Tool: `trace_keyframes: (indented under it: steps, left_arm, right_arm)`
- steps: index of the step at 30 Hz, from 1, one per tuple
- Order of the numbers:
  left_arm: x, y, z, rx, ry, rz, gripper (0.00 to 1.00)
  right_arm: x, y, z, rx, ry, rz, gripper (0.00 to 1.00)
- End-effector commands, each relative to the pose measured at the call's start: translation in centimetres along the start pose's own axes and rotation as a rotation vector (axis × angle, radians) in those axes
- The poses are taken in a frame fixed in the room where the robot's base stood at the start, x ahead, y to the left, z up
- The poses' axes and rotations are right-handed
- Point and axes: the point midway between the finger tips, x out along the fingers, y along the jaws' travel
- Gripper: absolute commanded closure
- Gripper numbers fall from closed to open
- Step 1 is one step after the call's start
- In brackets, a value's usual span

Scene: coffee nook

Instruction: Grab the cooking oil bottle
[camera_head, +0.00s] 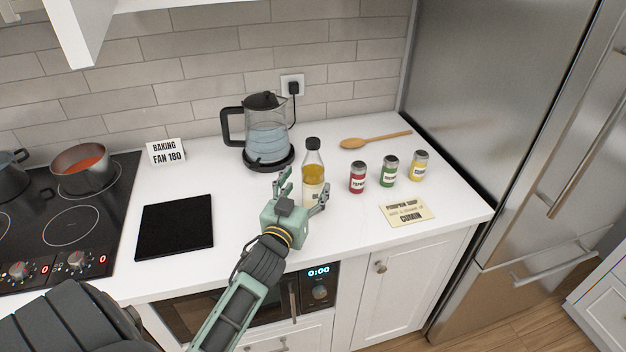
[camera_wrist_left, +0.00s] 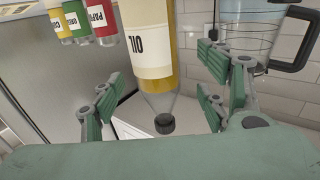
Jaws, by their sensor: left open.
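The cooking oil bottle (camera_head: 314,172), clear with yellow oil, a pale label and a dark cap, stands upright on the white counter. My left gripper (camera_head: 303,191) is open just in front of it, with fingers toward either side of its lower half. In the left wrist view, which is upside down, the bottle (camera_wrist_left: 150,62) shows between the spread green fingers of the gripper (camera_wrist_left: 160,95). I see gaps on both sides, so it is not clamped. The gripper hides part of the bottle's base in the head view. My right gripper is not in view.
A glass kettle (camera_head: 267,137) stands behind left of the bottle. Red (camera_head: 357,178), green (camera_head: 389,170) and yellow (camera_head: 420,166) spice jars stand to the right. A wooden spoon (camera_head: 375,139), a note card (camera_head: 407,213) and a black board (camera_head: 175,226) lie on the counter.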

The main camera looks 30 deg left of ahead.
Motion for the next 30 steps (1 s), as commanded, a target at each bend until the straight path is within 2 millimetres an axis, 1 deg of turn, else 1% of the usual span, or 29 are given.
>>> trace_keyframes:
  steps: [1, 2, 4, 8, 9, 12, 14, 17, 20, 25, 30]
  left_arm:
    - [0.8, 0.2, -0.3, -0.002, 0.000, 0.000, 0.32]
    - [1.2, 0.2, -0.4, -0.002, 0.001, 0.000, 0.32]
    - [2.1, 0.4, -0.3, -0.001, 0.001, 0.000, 0.32]
    - [3.5, 0.4, -0.1, 0.000, 0.001, 0.000, 0.32]
    - [3.8, 0.4, -0.1, 0.000, 0.000, 0.000, 0.32]
    - [4.0, 0.4, 0.0, 0.000, 0.001, 0.001, 0.32]
    - [4.0, 0.4, 0.0, 0.000, 0.001, 0.001, 0.32]
    - [4.0, 0.4, 0.1, 0.000, 0.000, 0.001, 0.32]
    - [4.0, 0.4, 0.1, 0.000, 0.000, 0.001, 0.39]
    - [4.0, 0.4, 0.1, -0.001, 0.000, 0.001, 0.54]
    - [4.0, 0.4, 0.1, -0.001, 0.000, 0.001, 0.69]
  right_arm:
    - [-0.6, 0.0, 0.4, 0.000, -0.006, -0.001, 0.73]
    - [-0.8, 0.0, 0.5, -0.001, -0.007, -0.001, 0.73]
    - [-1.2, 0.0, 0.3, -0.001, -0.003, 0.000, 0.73]
    - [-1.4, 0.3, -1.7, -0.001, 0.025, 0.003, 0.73]
    - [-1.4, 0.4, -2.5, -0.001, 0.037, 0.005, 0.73]
    - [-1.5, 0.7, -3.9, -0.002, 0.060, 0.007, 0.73]
    - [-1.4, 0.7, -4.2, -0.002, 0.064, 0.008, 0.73]
    - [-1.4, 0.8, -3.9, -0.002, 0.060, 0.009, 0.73]
    - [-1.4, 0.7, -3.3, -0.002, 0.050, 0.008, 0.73]
    - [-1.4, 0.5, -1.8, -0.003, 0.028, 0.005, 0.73]
    - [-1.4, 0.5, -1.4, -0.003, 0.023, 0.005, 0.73]
